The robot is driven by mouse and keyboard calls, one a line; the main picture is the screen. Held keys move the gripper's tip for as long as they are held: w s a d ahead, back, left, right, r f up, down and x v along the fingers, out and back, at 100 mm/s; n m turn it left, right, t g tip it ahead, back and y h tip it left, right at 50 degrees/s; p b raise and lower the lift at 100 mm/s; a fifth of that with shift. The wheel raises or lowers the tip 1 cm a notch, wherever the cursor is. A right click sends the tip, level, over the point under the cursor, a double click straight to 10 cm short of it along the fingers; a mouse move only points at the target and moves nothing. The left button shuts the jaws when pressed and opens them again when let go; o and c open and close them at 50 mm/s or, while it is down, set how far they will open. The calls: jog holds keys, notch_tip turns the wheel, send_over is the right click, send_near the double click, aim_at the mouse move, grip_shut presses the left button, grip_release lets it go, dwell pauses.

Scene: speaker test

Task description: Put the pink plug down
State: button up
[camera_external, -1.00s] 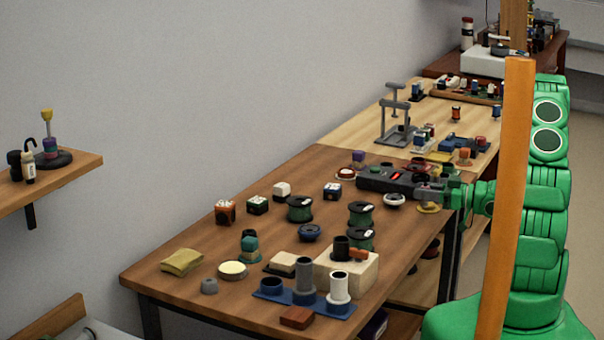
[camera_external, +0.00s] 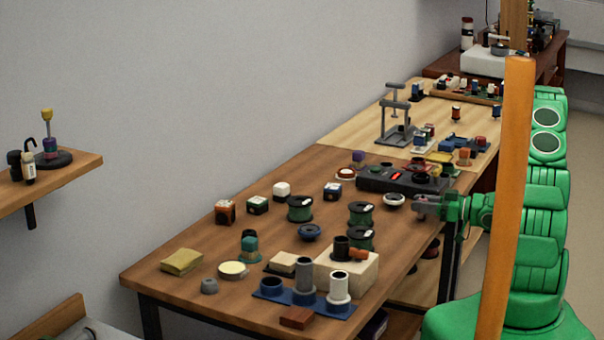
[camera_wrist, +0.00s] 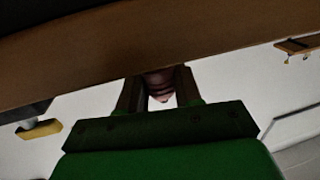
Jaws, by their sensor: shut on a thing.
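My gripper (camera_external: 426,206) is at the right edge of the brown table, beside the dark box with a red light (camera_external: 395,178). In the wrist view its two fingers (camera_wrist: 158,88) are closed around a small, dim pinkish thing, which I take for the pink plug (camera_wrist: 158,82). The fingers hide its sides, and I cannot make out its full shape. In the external view I cannot make the plug out at the gripper. Whether it touches anything below is not clear.
A white-and-black round piece (camera_external: 394,200) sits just left of my gripper. Green spools (camera_external: 361,213) stand nearer the camera. A grey press (camera_external: 396,125) stands on the lighter table behind. The front left of the brown table (camera_external: 180,290) has bare room.

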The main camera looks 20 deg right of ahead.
jog(key=shift+f, duration=0.15)
jog(key=o, duration=1)
